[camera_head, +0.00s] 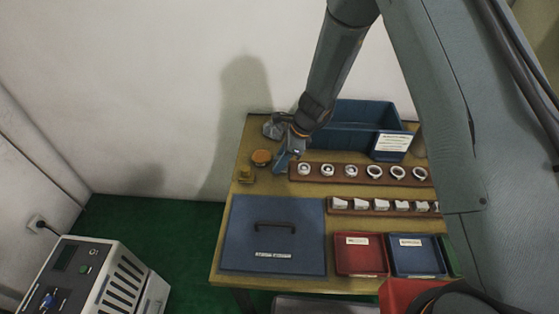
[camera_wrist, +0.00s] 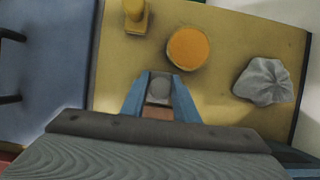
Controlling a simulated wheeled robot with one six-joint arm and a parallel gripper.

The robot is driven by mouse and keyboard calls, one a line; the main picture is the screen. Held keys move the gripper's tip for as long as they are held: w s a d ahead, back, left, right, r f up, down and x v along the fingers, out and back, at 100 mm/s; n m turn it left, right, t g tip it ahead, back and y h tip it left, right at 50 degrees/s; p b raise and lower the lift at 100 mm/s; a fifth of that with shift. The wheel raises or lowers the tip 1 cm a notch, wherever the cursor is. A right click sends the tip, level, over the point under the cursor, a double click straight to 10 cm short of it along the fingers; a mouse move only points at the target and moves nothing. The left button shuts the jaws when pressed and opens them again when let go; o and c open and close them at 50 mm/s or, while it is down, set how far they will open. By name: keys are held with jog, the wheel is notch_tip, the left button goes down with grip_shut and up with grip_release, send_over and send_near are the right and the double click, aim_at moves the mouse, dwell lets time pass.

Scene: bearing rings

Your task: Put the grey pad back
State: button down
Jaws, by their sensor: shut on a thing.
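The rest of the pad is hidden by the fingers. In the head view my gripper (camera_head: 284,162) is low over the back left of the wooden table, just right of the orange round piece; the pad cannot be made out there. I cannot tell whether the pad touches the table.
An orange round piece (camera_wrist: 188,48), a yellow block (camera_wrist: 136,16) and a crumpled grey cloth (camera_wrist: 265,82) lie nearby. A blue bin (camera_head: 347,115), a ring rack (camera_head: 338,173), a blue lidded board (camera_head: 272,252), a red tray (camera_head: 360,262) and a blue tray (camera_head: 417,264) stand around.

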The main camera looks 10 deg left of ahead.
jog(key=shift+f, duration=0.15)
jog(key=c, duration=1.4)
grip_release()
jog(key=b+v, duration=0.2)
jog(key=v, duration=1)
jog(key=s+d+r+n+h, duration=0.1)
jog(key=s+d+r+n, duration=0.2)
jog(key=s+d+n, duration=0.2)
jog(key=s+d+r+n+h, duration=0.2)
jog(key=s+d+n, duration=0.4)
jog(key=d, duration=0.4)
jog(key=s+d+r+n+t+h, duration=0.1)
jog(key=s+d+r+n, duration=0.3)
jog(key=s+d+n, duration=0.2)
jog(key=shift+s+d+r+h, duration=0.15)
jog(key=shift+s+d, duration=0.2)
jog(key=shift+s, duration=0.2)
jog(key=shift+s+d+r+h, duration=0.15)
jog(key=shift+s+d, duration=0.15)
jog(key=shift+s, duration=0.2)
